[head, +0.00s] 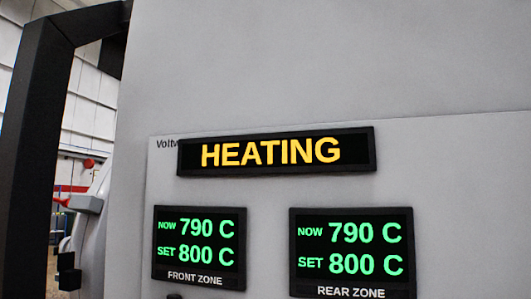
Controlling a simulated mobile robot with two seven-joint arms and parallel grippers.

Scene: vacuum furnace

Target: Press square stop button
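The furnace's grey control panel (420,180) fills most of the head view. A wide display (275,151) on it reads HEATING in yellow. Below it, the front zone display (199,247) reads NOW 790 C, SET 800 C. The rear zone display (352,252) reads the same values. No square stop button shows in the head view; the panel below the displays is cut off by the frame's lower edge. Neither of my grippers is in view.
A black frame bar (35,110) runs up the left side and bends over at the top. Behind it are a pale wall (92,85) and a red stripe. A dark piece at the bottom edge below the front zone display is mostly cut off.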

